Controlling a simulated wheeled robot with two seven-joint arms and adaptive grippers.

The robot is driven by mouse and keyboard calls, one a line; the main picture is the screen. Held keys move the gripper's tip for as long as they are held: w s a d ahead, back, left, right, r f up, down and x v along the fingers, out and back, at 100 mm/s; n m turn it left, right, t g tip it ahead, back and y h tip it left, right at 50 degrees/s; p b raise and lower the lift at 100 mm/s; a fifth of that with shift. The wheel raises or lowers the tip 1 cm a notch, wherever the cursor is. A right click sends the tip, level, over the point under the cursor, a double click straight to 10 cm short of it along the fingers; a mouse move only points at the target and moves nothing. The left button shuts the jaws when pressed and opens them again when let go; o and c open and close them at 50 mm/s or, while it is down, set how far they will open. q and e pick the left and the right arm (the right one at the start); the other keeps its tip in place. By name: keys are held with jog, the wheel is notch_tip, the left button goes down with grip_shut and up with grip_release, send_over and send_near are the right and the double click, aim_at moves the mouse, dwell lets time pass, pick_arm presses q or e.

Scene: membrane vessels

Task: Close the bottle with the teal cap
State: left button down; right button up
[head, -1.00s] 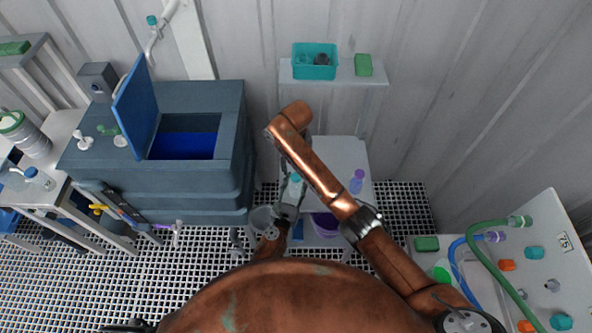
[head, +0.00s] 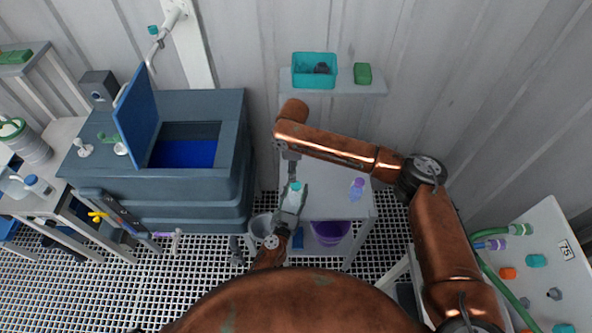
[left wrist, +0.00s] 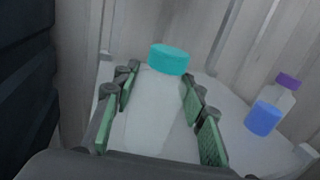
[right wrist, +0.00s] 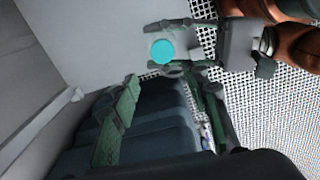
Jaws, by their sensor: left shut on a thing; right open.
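The bottle (left wrist: 145,112) is whitish and see-through and stands upright between the fingers of my left gripper (left wrist: 162,108), which is shut on it. The teal cap (left wrist: 169,59) sits at the bottle's top; whether it is tight I cannot tell. In the head view the teal cap (head: 295,186) shows just above my left gripper (head: 291,208), over the front left of the white table. My right gripper (right wrist: 165,118) is open and empty. In the right wrist view the teal cap (right wrist: 163,51) lies beyond its fingertips, not between them.
A bottle with a purple cap and blue band (head: 357,189) stands on the white table (head: 335,205), to the right. A purple bucket (head: 330,232) is below. A dark blue tank with an open lid (head: 135,118) is at left. A teal bin (head: 300,78) stands on the shelf behind.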

aim_at(296, 185)
jog(key=shift+s+d+f+n, duration=0.15)
jog(key=shift+s+d+n, duration=0.1)
jog(key=shift+d+n, duration=0.2)
jog(key=shift+f, duration=4)
jog(key=shift+c, duration=0.6)
grip_shut()
